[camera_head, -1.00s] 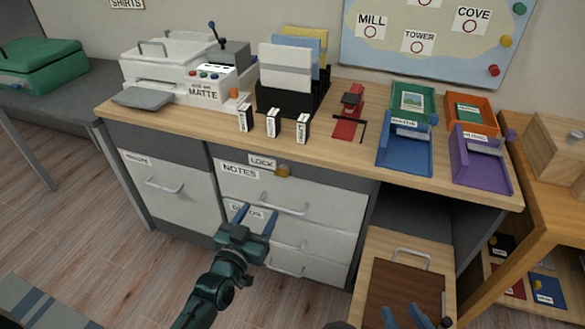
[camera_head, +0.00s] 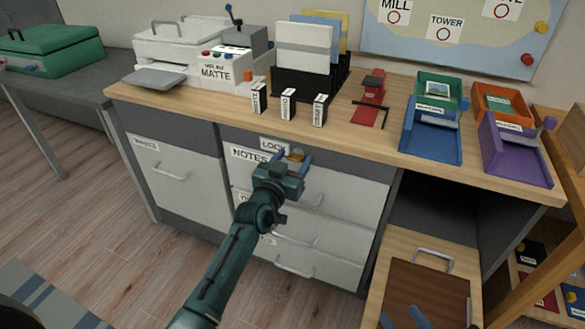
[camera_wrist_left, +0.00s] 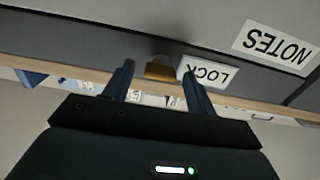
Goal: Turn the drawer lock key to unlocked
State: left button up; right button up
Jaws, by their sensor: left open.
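The drawer lock key (camera_head: 296,155) is a small brass-coloured piece on the dark strip above the top drawer, beside the LOCK label (camera_head: 274,145). It also shows in the left wrist view (camera_wrist_left: 160,68), where its exact turn is hard to tell. My left gripper (camera_head: 293,158) is open at the lock, with a blue finger to either side of the brass piece. In the left wrist view the key appears between the fingertips, with no clear contact. My right gripper (camera_head: 402,315) shows only its blue fingers at the bottom edge, apart and empty.
The NOTES drawer (camera_head: 340,197) is shut below the lock. The desktop (camera_head: 220,106) overhangs just above it and carries a printer (camera_head: 190,60), file holder, small labelled boxes and coloured trays. A wooden door-like panel (camera_head: 458,285) stands out at lower right.

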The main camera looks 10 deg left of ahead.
pick_arm(q)
jog(key=shift+w, duration=0.15)
jog(key=shift+c, duration=0.2)
jog(key=c, duration=0.9)
jog(key=shift+c, duration=0.2)
